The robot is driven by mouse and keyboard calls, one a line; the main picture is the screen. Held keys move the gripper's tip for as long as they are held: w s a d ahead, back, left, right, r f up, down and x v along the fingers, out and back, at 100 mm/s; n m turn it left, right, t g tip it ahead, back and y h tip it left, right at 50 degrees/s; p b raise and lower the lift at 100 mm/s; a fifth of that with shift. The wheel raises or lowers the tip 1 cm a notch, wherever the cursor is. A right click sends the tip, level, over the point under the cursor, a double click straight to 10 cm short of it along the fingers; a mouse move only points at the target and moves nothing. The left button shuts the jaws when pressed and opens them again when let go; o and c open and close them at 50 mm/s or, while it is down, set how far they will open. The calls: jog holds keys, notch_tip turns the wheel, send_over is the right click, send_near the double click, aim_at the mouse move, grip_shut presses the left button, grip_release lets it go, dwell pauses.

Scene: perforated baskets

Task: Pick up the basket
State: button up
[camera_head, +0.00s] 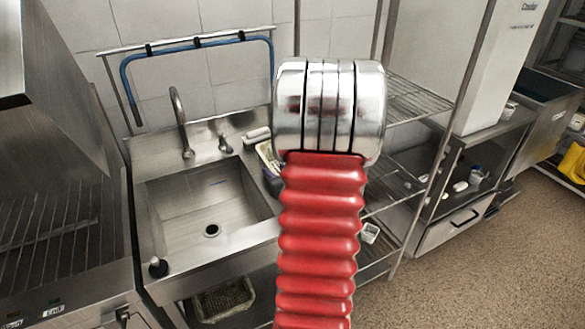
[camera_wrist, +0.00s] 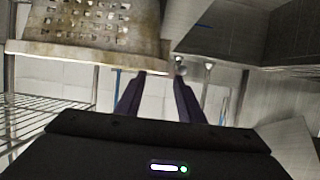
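A worn beige-grey perforated basket (camera_wrist: 85,52) fills the upper left of the wrist view, which looks upside down. Its body has rows of square holes and its rim runs along the lower side of it there. My gripper (camera_wrist: 158,78) has two dark fingers set apart, with no object visible between them. The left finger's tip is close to the right end of the rim; I cannot tell whether it touches. In the head view my red ribbed arm with its silver joint hides the middle, and the gripper cannot be made out clearly.
A steel sink (camera_head: 160,220) with a tap (camera_head: 180,125) stands left. A wire shelf rack (camera_head: 415,105) stands right of my arm and also shows in the wrist view (camera_wrist: 35,115). Another mesh basket (camera_head: 225,300) lies below the sink. Open floor (camera_head: 500,265) lies at the right.

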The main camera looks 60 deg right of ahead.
aim_at(270, 166)
jog(key=shift+w+d, duration=0.1)
jog(key=shift+x, duration=2.5)
jog(key=shift+c, duration=0.4)
grip_shut()
